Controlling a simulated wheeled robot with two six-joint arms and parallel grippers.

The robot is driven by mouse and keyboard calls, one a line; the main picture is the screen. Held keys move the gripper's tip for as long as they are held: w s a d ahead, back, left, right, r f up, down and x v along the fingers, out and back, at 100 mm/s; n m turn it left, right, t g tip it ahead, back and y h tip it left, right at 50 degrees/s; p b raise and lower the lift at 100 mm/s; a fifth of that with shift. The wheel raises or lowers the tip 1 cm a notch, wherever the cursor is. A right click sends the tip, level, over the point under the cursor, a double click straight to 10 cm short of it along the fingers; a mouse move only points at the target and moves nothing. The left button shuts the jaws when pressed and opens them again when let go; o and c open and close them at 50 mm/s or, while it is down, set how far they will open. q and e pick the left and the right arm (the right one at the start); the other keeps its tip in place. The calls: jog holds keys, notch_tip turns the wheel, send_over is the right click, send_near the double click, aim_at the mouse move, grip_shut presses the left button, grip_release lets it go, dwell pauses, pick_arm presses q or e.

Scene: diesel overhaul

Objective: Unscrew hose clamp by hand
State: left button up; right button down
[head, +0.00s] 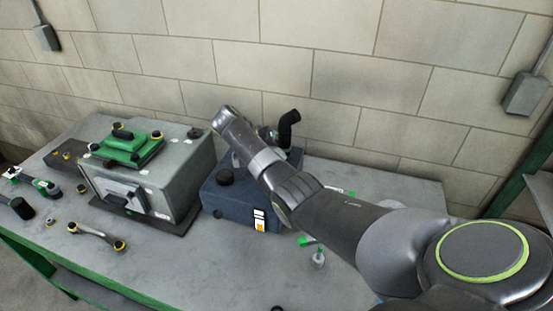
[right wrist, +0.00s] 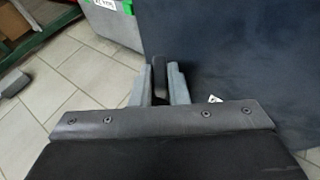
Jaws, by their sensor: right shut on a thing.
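My right gripper (right wrist: 159,82) is shut on a small dark part (right wrist: 159,76) with a rounded end, held upright between its two grey fingers in the right wrist view. I cannot tell whether this part belongs to the hose clamp. In the head view my right arm reaches over a dark blue unit (head: 217,195), and its fingertips are hidden. A bent black hose (head: 287,128) rises at the back of the unit, just right of my wrist. No hose clamp shows clearly. The blue surface (right wrist: 240,60) fills the right of the wrist view. My left gripper is not in view.
A grey box (head: 180,165) with a green part (head: 130,148) on top stands left of the unit. A wrench-like part (head: 97,235) and other small parts lie on the bench's left. A small green-and-clear item (head: 318,257) stands in front. The block wall is close behind.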

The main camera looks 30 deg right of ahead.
jog(key=h+b, duration=0.1)
jog(key=b, duration=0.1)
jog(key=g+b, duration=0.1)
jog(key=b, duration=0.1)
jog(key=g+h+b, duration=0.1)
jog(key=b, duration=0.1)
jog(key=shift+w+f+n+h, duration=0.25)
jog(key=shift+n+h, duration=0.05)
jog(key=shift+n, duration=0.1)
jog(key=shift+r+g+h+b, duration=0.15)
jog(key=shift+g+h+b, duration=0.15)
jog(key=shift+g+b, duration=0.15)
jog(key=c, duration=1.7)
grip_release()
jog(key=shift+d, duration=0.1)
